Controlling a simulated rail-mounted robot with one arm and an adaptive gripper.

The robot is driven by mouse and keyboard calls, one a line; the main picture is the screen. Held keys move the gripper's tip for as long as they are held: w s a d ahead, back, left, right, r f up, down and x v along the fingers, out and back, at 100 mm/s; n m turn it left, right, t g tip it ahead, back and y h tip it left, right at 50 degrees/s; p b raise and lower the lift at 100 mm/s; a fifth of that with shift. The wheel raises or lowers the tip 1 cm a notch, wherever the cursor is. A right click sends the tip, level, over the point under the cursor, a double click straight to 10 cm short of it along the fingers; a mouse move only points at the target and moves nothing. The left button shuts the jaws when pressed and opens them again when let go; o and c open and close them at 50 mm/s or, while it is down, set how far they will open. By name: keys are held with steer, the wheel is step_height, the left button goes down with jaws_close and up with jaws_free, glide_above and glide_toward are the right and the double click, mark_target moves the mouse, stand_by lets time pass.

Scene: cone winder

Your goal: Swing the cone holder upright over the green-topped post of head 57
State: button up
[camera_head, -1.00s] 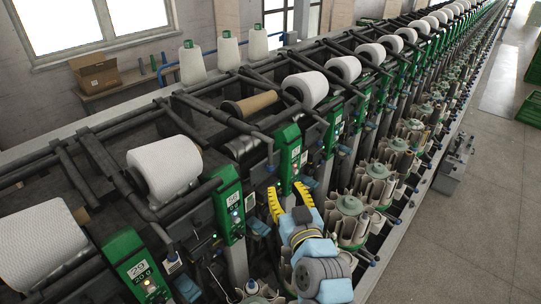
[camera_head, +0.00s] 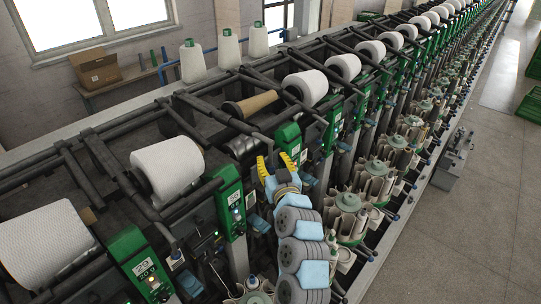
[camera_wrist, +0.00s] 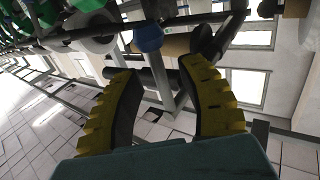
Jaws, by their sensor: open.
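My gripper (camera_head: 275,166) has yellow-ribbed fingers, is open and empty, and points up in front of the green-topped post (camera_head: 288,134) beside the brown bare cone. I cannot read this post's number surely. The brown cone (camera_head: 250,103) lies roughly level on its dark cone holder, above and behind my gripper. The holder's dark bar (camera_head: 222,112) runs across the rails, and the holder leans back from the post. In the wrist view, a blue knob (camera_wrist: 148,37) sits just beyond my gripper (camera_wrist: 158,72), with the brown cone (camera_wrist: 175,45) behind it. A dark bar shows between the fingers.
White yarn cones (camera_head: 167,165) lie on neighbouring holders to both sides. Another green-topped post (camera_head: 228,190) stands close to the left. Fanned bobbin magazines (camera_head: 348,204) line the front. The floor aisle (camera_head: 470,215) on the right is mostly clear.

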steer(key=shift+w+a, duration=0.2)
steer(key=shift+w, duration=0.5)
steer(key=shift+c, duration=0.2)
jaws_close()
